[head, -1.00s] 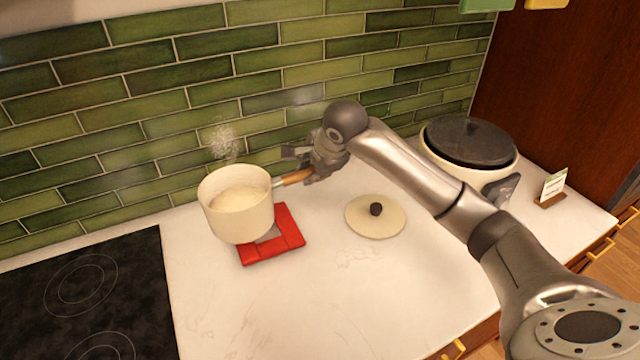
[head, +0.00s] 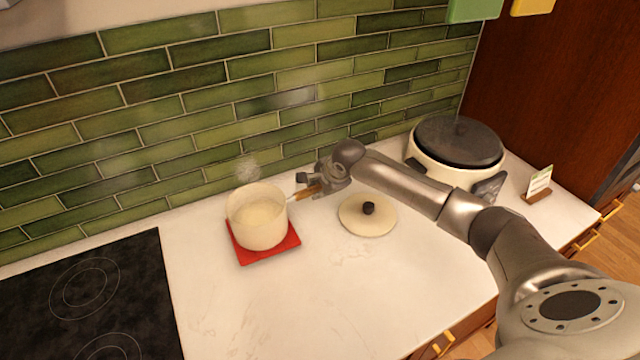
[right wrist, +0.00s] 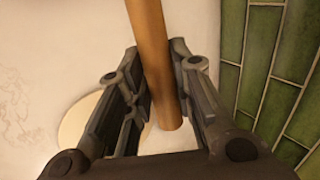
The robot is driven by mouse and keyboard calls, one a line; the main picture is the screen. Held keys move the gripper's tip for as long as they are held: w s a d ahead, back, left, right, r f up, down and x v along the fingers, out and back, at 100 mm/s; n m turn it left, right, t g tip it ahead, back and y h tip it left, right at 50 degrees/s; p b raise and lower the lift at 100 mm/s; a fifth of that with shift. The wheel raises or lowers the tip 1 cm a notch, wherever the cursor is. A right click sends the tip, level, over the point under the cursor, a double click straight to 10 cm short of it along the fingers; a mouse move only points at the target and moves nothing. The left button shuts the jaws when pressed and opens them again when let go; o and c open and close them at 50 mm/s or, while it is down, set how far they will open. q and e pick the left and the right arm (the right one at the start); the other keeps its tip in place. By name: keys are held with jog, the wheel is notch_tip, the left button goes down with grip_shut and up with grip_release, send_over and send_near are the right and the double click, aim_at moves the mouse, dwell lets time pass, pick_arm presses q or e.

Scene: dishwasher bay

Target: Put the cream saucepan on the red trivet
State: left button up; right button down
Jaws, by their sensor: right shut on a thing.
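The cream saucepan (head: 258,232) is upright over the red trivet (head: 272,252) in the head view, with pale contents and steam above it. It covers most of the trivet, whose red front and right edges show. I cannot tell for sure whether its base touches the trivet. My right gripper (head: 318,183) is shut on the pan's wooden handle (head: 304,192), to the right of the pan. In the right wrist view the handle (right wrist: 150,50) runs between the two fingers (right wrist: 160,105). My left gripper is not in view.
A cream lid with a black knob (head: 368,217) lies on the white counter right of the pan. A large cream pot with a dark lid (head: 457,145) and a small card stand (head: 538,186) are further right. A black hob (head: 85,300) is at left. The front counter is clear.

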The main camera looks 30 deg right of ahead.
jog(key=c, duration=1.6)
grip_release()
jog(key=o, duration=0.3)
jog(key=shift+o, duration=0.2)
jog(key=shift+s+r, duration=0.1)
jog(key=b+v, duration=0.2)
jog(key=v, duration=0.9)
jog(key=shift+s+r+b, duration=0.15)
jog(key=shift+r+b, duration=0.15)
jog(key=shift+r, duration=0.05)
